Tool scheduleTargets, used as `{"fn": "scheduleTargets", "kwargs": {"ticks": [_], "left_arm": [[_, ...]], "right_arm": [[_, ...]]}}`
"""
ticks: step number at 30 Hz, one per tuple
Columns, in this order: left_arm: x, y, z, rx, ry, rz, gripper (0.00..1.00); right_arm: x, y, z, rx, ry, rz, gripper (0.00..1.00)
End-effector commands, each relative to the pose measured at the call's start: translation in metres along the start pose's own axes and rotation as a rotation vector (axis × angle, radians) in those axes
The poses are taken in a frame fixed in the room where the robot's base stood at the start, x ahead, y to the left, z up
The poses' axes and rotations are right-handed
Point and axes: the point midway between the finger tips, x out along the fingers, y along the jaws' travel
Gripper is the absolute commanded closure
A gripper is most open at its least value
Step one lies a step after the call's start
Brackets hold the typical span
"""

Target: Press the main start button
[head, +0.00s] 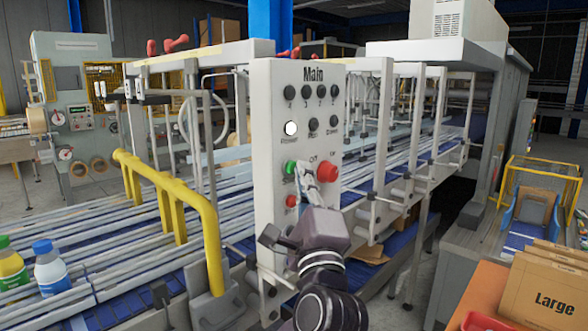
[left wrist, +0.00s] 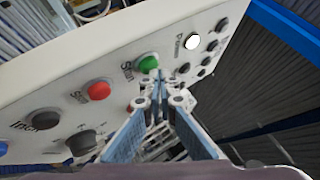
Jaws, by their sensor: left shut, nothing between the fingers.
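The white control panel marked "Main" (head: 306,110) stands upright in the middle of the head view. Its green start button (head: 291,167) is on the left side of the panel, above a small red stop button (head: 291,201). My left gripper (head: 306,178) is in front of the panel, shut and empty, with its fingertips just right of the green button. In the left wrist view, the green button (left wrist: 148,63) and red button (left wrist: 98,89) show clearly. The fingertips (left wrist: 158,84) are close to the green one; I cannot tell whether they touch it.
A large red knob (head: 328,172) is right of my fingertips. A lit white lamp (head: 291,128) and several black knobs are above. A yellow rail (head: 205,215) and conveyor stand left; cardboard boxes marked "Large" (head: 540,295) are at lower right.

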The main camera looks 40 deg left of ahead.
Motion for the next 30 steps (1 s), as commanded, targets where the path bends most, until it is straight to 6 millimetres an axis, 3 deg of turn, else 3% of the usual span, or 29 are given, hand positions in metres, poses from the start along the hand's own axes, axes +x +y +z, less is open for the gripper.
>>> {"fn": "scheduleTargets", "kwargs": {"ticks": [30], "left_arm": [[0.0057, 0.0043, 0.0045, 0.000, -0.002, 0.001, 1.00]], "right_arm": [[0.0024, 0.0003, 0.0000, 0.000, 0.001, 0.000, 0.44]]}}
